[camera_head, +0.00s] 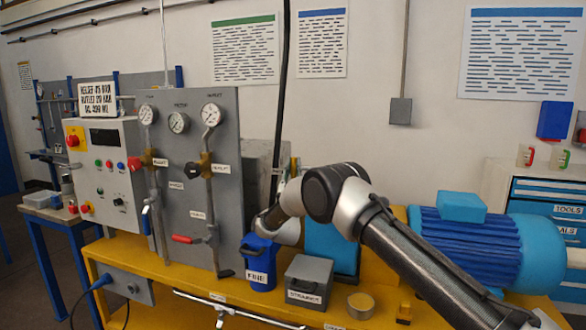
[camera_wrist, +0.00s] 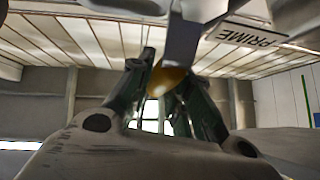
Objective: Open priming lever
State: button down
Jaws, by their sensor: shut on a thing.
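In the wrist view, my gripper (camera_wrist: 166,90) has its two dark fingers close together around the yellow tip of a grey bar (camera_wrist: 182,45), which I take to be the priming lever. A label reading PRIME (camera_wrist: 248,36) shows upside down just right of the bar. The wrist view looks up at the ceiling. In the head view, my arm reaches across to the blue FINE canister (camera_head: 261,265), and its end is low beside the grey panel. My fingers and the lever are hidden there behind my own wrist and the canister.
The grey gauge panel (camera_head: 230,110) stands left of my wrist, with a red-handled lever (camera_head: 184,239) low on it. A grey STRAINER box (camera_head: 308,280), a brass cylinder (camera_head: 360,303) and a blue motor (camera_head: 465,245) sit on the yellow bench (camera_head: 205,298).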

jog(key=shift+d+f, duration=0.1)
jog(key=c, duration=1.3)
grip_release()
jog(key=v, duration=1.2)
